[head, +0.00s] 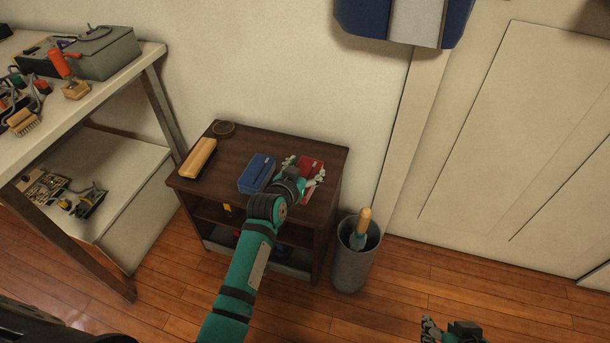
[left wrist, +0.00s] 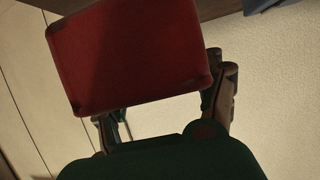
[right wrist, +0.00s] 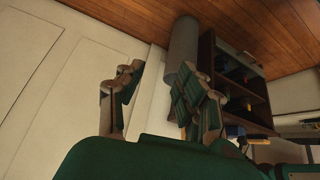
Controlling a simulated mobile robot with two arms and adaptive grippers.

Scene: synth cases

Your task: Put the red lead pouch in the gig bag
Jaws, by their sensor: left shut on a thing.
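The red lead pouch (head: 311,163) is at the right end of the dark cabinet's top. My left gripper (head: 305,174) is shut on it, with a finger on either side. In the left wrist view the red pouch (left wrist: 130,55) fills the space between the fingers and hides their tips. I cannot tell whether the pouch touches the cabinet top. My right gripper (head: 450,330) is at the bottom right, away from the cabinet; in the right wrist view its fingers (right wrist: 160,92) are apart and empty. I cannot surely identify the gig bag.
A blue pouch (head: 257,173), a tan-topped long object (head: 198,158) and a dark ring (head: 224,128) share the cabinet top (head: 265,142). A grey bin (head: 352,268) stands right of it. A blue-grey object (head: 405,20) is on the wall. A workbench (head: 120,65) is at left.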

